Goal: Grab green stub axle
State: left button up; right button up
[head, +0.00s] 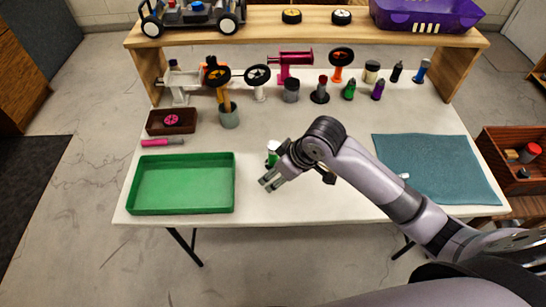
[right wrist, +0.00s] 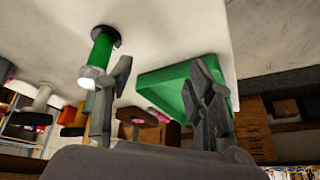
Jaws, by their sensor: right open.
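The green stub axle (head: 271,159) stands on the white table (head: 300,207), partly hidden by my right gripper in the head view. In the right wrist view the green stub axle (right wrist: 102,48) shows a green shaft, a pale end and a dark round base on the tabletop. My right gripper (head: 270,184) is open, with its fingers pointing left and towards the table's near edge. In the right wrist view my right gripper (right wrist: 162,70) has nothing between its fingers, and the axle is beside the left finger, outside the gap. My left gripper is not in view.
A green tray (head: 182,210) lies left of my right gripper, with a brown box (head: 171,122) behind it. A teal mat (head: 430,165) covers the right side. Several bottles and wheels stand along the back. The front middle of the table is clear.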

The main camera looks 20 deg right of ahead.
send_near(276, 145)
jog(key=shift+h, duration=0.4)
jog(key=x, duration=0.9)
jog(key=shift+a+p, duration=0.35)
jog(key=shift+a, duration=0.05)
jog(key=shift+a+p+x, duration=0.2)
jog(key=shift+p+x, duration=0.15)
jog(key=shift+x, duration=2.25)
jog(key=shift+r, duration=0.1)
grip_shut()
